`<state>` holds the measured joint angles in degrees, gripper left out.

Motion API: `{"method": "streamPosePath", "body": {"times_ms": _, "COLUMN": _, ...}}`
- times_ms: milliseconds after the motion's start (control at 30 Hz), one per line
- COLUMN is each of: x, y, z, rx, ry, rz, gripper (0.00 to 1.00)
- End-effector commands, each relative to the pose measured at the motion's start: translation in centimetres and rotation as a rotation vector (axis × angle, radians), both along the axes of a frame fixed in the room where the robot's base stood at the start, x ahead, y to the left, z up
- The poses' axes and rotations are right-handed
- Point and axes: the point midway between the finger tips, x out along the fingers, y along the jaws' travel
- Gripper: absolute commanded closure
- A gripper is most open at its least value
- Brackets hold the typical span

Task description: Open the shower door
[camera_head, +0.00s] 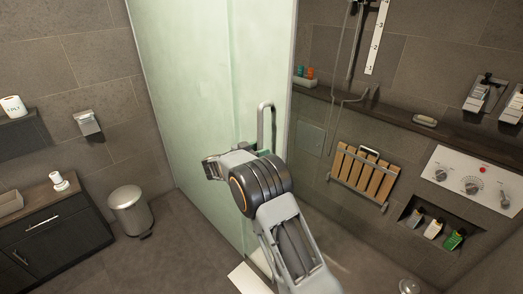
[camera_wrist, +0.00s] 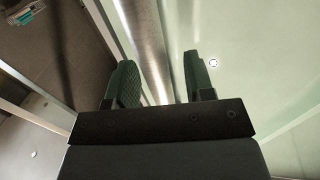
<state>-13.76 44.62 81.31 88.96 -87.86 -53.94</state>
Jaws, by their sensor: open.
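The shower door is a pale green frosted glass panel (camera_head: 262,60) in the middle of the head view. Its upright metal handle (camera_head: 261,125) is a bent bar near the panel's right edge. In the wrist view the handle (camera_wrist: 146,40) runs between the two green fingers of my gripper (camera_wrist: 158,65). The fingers are open and stand on either side of the bar, with a visible gap on the right; I cannot tell if the left one touches. In the head view my wrist hides the lower handle and part of the glass.
A metal bin (camera_head: 130,212) and a dark cabinet (camera_head: 50,232) stand at left. Inside the shower, a folded wooden seat (camera_head: 364,178), a white control panel (camera_head: 472,180) and a niche with bottles (camera_head: 433,229) are on the right. Floor (camera_head: 165,245) left of the door is clear.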

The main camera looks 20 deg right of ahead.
Motion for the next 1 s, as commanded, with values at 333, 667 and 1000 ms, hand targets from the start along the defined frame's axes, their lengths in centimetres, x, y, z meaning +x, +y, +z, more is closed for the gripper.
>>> {"method": "streamPosePath", "body": {"times_ms": 333, "x": -2.0, "y": 6.9, "z": -0.2, "rx": -0.001, "ry": 0.000, "rz": 0.003, "gripper": 0.52}}
{"method": "streamPosePath", "body": {"times_ms": 667, "x": -3.2, "y": 11.1, "z": 0.0, "rx": -0.002, "ry": -0.001, "rz": 0.001, "gripper": 0.52}}
{"method": "streamPosePath", "body": {"times_ms": 1000, "x": -3.4, "y": 11.8, "z": 0.1, "rx": -0.001, "ry": 0.000, "rz": -0.001, "gripper": 0.52}}
